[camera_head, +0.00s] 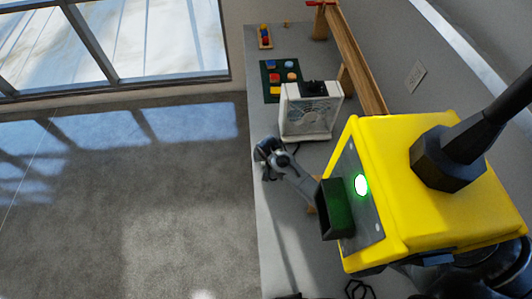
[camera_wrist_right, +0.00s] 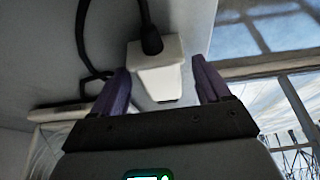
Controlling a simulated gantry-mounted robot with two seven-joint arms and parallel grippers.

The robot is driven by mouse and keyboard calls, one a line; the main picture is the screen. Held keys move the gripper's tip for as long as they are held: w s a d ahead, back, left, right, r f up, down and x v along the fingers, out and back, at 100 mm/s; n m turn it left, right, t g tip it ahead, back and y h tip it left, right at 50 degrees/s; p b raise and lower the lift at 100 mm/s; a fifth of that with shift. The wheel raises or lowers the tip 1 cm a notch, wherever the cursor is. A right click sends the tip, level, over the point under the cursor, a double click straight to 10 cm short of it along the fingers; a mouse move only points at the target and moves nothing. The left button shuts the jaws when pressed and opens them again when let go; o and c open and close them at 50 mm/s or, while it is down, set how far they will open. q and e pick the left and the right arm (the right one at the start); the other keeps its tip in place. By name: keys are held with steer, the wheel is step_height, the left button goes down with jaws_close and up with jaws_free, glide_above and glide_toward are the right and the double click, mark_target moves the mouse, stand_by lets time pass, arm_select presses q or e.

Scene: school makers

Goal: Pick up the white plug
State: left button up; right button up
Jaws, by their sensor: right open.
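The white plug (camera_wrist_right: 158,78) shows in the right wrist view, with a thick black cable (camera_wrist_right: 149,35) running from its top. My right gripper (camera_wrist_right: 160,68) is open, with one purple finger on each side of the plug. There are visible gaps between the fingers and the plug, and the fingers are not closed on it. In the head view I cannot make out the plug; a large yellow block hides part of the table. My left gripper is not in view.
In the head view the grey table (camera_head: 262,225) carries a white fan-like box (camera_head: 309,112), a dark green board (camera_head: 279,69) with coloured pieces, and a small wooden toy (camera_head: 264,37). A wooden beam (camera_head: 357,60) stands along the wall. A black cable loop (camera_wrist_right: 86,45) lies beside the plug.

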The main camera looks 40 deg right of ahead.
steer(key=c, duration=1.1)
steer(key=shift+r, duration=0.15)
steer(key=shift+r, duration=0.65)
step_height(320, 180, up, 3)
steer(key=shift+f+p, duration=0.15)
steer(key=shift+p, duration=0.2)
steer(key=s+d+r, duration=0.1)
steer(key=s+r, duration=0.1)
steer(key=s, duration=0.1)
steer(key=s+d+r+p, duration=0.1)
steer(key=s+r, duration=0.1)
steer(key=s, duration=0.2)
steer(key=s+d+r, duration=0.1)
steer(key=s+r, duration=0.1)
steer(key=s, duration=0.2)
steer(key=shift+s+r+p, duration=0.15)
steer(key=shift+r+p, duration=0.15)
steer(key=shift+r, duration=0.05)
